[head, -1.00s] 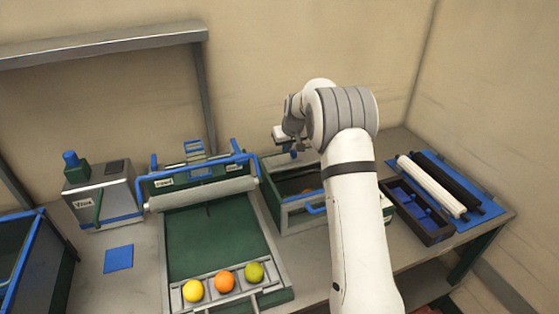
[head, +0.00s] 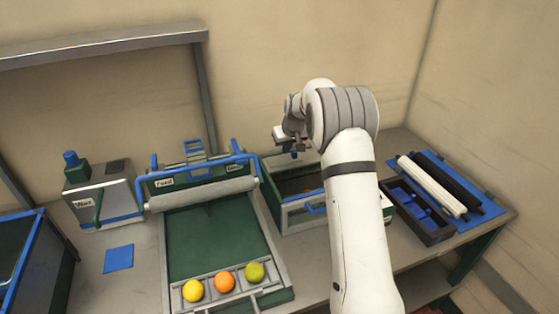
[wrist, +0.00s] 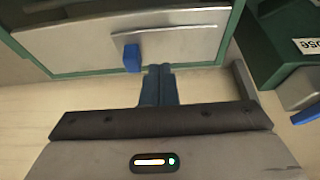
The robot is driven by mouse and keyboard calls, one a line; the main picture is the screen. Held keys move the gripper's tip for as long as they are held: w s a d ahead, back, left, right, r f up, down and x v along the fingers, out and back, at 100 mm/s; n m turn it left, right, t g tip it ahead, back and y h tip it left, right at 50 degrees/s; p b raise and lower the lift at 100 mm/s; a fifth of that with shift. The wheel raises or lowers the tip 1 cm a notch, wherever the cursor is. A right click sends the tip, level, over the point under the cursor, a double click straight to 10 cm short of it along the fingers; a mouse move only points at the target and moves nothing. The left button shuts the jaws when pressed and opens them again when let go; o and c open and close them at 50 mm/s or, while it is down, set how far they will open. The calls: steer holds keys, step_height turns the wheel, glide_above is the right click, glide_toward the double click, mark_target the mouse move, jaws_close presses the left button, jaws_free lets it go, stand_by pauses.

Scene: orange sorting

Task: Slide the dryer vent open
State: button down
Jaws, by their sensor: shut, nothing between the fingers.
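A grey panel with a thin ridge, likely the dryer vent (wrist: 185,48), fills the top of the wrist view inside a green frame. A blue tab (wrist: 132,58) stands out from it. My gripper (wrist: 158,68) is shut and empty, its fingertips just right of the blue tab in the wrist view. I cannot tell whether they touch it. In the head view my gripper (head: 297,149) is over the back of a green-framed box (head: 282,213), probably the dryer. My arm hides part of that box.
A roller tray (head: 210,230) with yellow, orange and green fruit is on the left. A dark tray (head: 424,217) and white and black rollers (head: 432,186) lie on the right. The back wall (head: 285,60) is close behind. A dark green box (wrist: 285,50) is at the wrist view's right.

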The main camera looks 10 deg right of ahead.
steer(key=shift+f, duration=0.15)
steer(key=shift+f+b, duration=1.05)
steer(key=shift+f, duration=0.15)
steer(key=shift+d, duration=0.1)
steer(key=shift+w+d, duration=0.4)
steer(key=shift+d, duration=1.65)
steer(key=shift+w+d, duration=0.4)
steer(key=shift+d, duration=1.6)
steer(key=shift+w+d, duration=0.4)
steer(key=shift+d, duration=1.65)
step_height(320, 180, up, 7)
steer(key=a+p, duration=0.1)
steer(key=p, duration=0.2)
steer(key=shift+s, duration=0.1)
